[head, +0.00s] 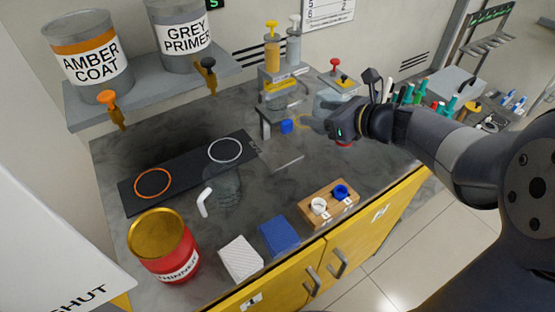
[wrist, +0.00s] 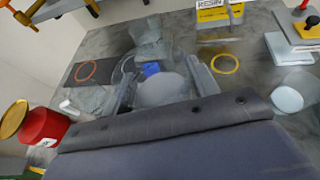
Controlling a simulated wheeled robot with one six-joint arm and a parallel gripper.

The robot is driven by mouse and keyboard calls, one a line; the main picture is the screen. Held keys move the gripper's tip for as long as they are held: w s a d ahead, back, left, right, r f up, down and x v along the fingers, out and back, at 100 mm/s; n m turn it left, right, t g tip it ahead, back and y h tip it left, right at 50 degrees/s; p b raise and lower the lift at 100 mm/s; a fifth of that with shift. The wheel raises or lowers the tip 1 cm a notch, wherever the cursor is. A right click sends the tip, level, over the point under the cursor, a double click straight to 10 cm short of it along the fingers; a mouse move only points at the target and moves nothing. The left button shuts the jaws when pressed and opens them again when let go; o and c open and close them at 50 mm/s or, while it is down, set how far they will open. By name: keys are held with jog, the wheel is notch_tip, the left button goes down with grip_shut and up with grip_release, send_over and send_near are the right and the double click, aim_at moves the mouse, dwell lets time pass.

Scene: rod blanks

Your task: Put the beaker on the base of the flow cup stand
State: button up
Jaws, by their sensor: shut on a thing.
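My gripper (wrist: 163,86) is shut on a clear round beaker (wrist: 168,92), whose pale round shape shows between the two fingers in the wrist view. In the head view my gripper (head: 338,126) is over the worktop, right of the flow cup stand (head: 266,124) and apart from it. The stand carries a small blue cup (head: 287,126), which also shows just beyond the beaker in the wrist view (wrist: 151,68). The stand's flat grey base (head: 284,155) looks bare in the head view. The beaker is hard to make out there.
A clear jug with a white handle (head: 204,202) stands near a dark mat (head: 188,172) with two rings. A red thinner can (head: 165,250), white and blue blocks, and a wooden holder (head: 328,207) line the front. Dispensers (head: 272,50) stand behind the stand.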

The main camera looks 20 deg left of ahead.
jog(key=shift+s+a+f+b, duration=0.3)
jog(key=shift+a+f+b, duration=0.1)
jog(key=shift+f, duration=0.1)
jog(key=b, duration=0.4)
send_near(274, 149)
jog(key=shift+n+y, duration=0.3)
jog(key=w+a, duration=0.1)
jog(key=a, duration=0.1)
jog(key=w+a+r+p, duration=0.1)
jog(key=shift+w+a, duration=0.15)
jog(key=shift+a, duration=0.25)
jog(key=shift+w+a+r, duration=0.1)
jog(key=shift+w+a, duration=0.3)
jog(key=shift+a, duration=0.35)
jog(key=a, duration=0.1)
jog(key=w+a, duration=0.1)
jog(key=a, duration=0.1)
jog(key=shift+w+f+g, duration=0.25)
jog(key=shift+f+g, duration=0.05)
jog(key=shift+f, duration=0.3)
jog(key=shift+f, duration=0.2)
jog(key=o, duration=1.1)
